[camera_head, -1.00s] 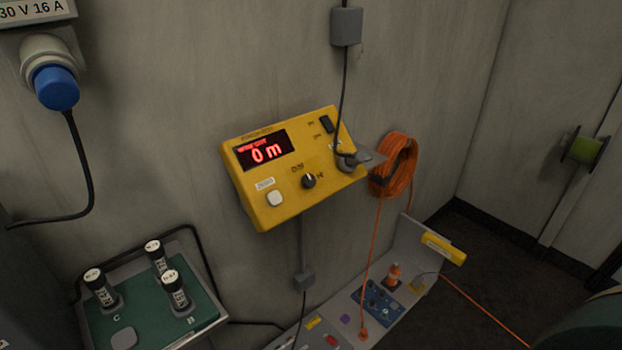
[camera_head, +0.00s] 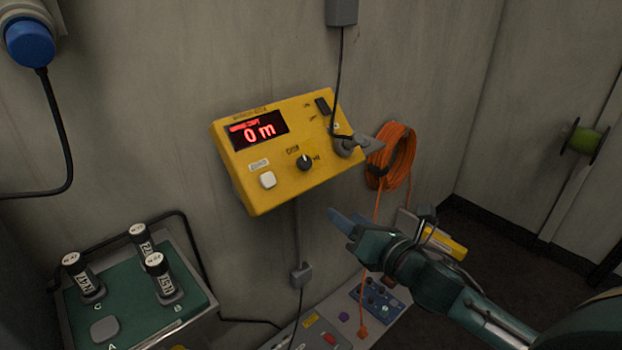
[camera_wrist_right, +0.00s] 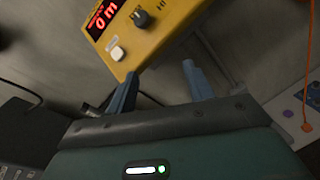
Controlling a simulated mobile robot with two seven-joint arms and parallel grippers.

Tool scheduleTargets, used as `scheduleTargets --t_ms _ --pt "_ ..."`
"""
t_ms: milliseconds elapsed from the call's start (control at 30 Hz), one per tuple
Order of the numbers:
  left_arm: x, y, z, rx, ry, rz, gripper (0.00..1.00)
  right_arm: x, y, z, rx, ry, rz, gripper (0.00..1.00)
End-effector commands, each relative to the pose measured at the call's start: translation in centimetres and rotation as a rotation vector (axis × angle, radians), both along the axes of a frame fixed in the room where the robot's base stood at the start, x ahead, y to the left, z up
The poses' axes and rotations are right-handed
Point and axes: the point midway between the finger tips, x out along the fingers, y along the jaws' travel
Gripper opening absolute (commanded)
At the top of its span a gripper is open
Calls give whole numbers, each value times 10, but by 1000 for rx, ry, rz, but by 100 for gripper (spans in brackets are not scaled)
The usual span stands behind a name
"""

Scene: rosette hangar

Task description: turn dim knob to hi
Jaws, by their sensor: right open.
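The dim knob (camera_head: 304,162) is a small black round knob with a light mark, on the front of a yellow box (camera_head: 240,188) on the wall. The box has a red display (camera_head: 259,130) reading "0 m" and a white square button (camera_head: 268,180). My right gripper (camera_head: 343,222) is below and right of the box, apart from it. In the right wrist view, its two blue-grey fingers (camera_wrist_right: 157,82) are spread with nothing between them, and the knob (camera_wrist_right: 141,18) shows beyond them. My left gripper is not in view.
A grey bracket with a cable (camera_head: 346,146) juts from the box's right side. An orange cable coil (camera_head: 391,160) hangs to the right. A green-topped tray (camera_head: 130,300) with black cylinders stands at lower left. A sloped grey panel (camera_head: 345,327) with controls lies below.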

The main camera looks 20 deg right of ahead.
Motion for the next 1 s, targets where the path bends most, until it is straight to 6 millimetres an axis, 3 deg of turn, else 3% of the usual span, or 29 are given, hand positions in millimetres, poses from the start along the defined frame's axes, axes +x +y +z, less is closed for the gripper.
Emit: scheduleTargets --t_ms 100,233,467,800,1000 --pt "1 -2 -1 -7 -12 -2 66 7 -3 26 -239 -112 26 52" --pt "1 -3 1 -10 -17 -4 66 9 -4 39 -356 -162 32 52" --pt "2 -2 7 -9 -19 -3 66 29 0 42 -367 -168 31 52" --pt "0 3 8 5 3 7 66 95 15 42 -363 -166 31 52" --pt "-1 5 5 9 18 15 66 124 21 40 -364 -164 32 52"
